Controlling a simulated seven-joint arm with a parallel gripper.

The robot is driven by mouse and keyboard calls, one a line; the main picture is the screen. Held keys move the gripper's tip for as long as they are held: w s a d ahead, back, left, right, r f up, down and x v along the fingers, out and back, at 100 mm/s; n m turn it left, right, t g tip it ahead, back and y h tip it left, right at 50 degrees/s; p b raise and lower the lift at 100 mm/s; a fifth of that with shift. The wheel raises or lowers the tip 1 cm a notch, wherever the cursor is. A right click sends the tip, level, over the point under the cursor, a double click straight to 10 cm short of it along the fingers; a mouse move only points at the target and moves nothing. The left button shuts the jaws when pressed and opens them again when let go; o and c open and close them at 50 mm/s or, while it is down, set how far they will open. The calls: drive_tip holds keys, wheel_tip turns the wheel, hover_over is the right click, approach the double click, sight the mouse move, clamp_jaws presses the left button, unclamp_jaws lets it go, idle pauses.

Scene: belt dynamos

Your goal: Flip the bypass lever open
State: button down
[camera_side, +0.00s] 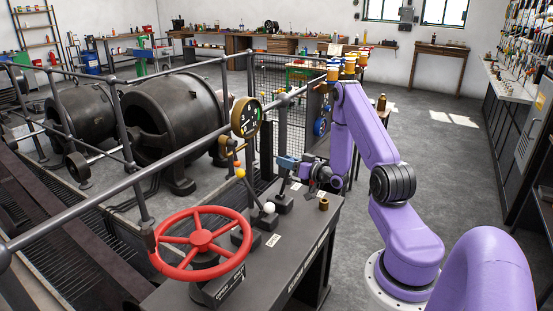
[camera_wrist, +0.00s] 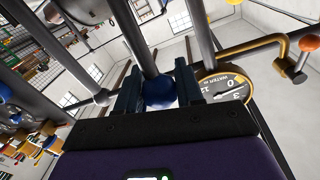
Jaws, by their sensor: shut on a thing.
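My gripper (camera_side: 287,163) is above the far end of the dark bench in the side view, at the top of an upright lever (camera_side: 287,185) on a black base. In the wrist view its two blue fingers (camera_wrist: 158,88) are shut around a blue ball knob (camera_wrist: 159,93). A grey rod (camera_wrist: 139,38) runs from that knob to the top of the picture. I take this to be the bypass lever, but the small white labels are unreadable. In the side view the knob is hidden by the fingers.
A yellow knob (camera_side: 240,173) and a white knob (camera_side: 269,208) sit nearer along the bench. A red handwheel (camera_side: 202,240) fills its near end. A round gauge (camera_side: 246,117) and grey railing (camera_side: 190,152) stand to the left. A small brass cup (camera_side: 324,204) is on the bench's right edge.

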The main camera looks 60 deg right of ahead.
drive_tip(key=s+f, duration=0.1)
drive_tip(key=s, duration=0.5)
drive_tip(key=shift+d, duration=0.15)
idle(0.4)
drive_tip(key=c, duration=1)
unclamp_jaws()
drive_tip(key=shift+f, duration=0.1)
drive_tip(key=s, duration=0.5)
drive_tip(key=s+a, duration=0.1)
drive_tip(key=s, duration=0.5)
drive_tip(key=s+a, duration=0.1)
drive_tip(key=s, duration=0.5)
drive_tip(key=shift+s+f, duration=0.15)
drive_tip(key=shift+f, duration=0.1)
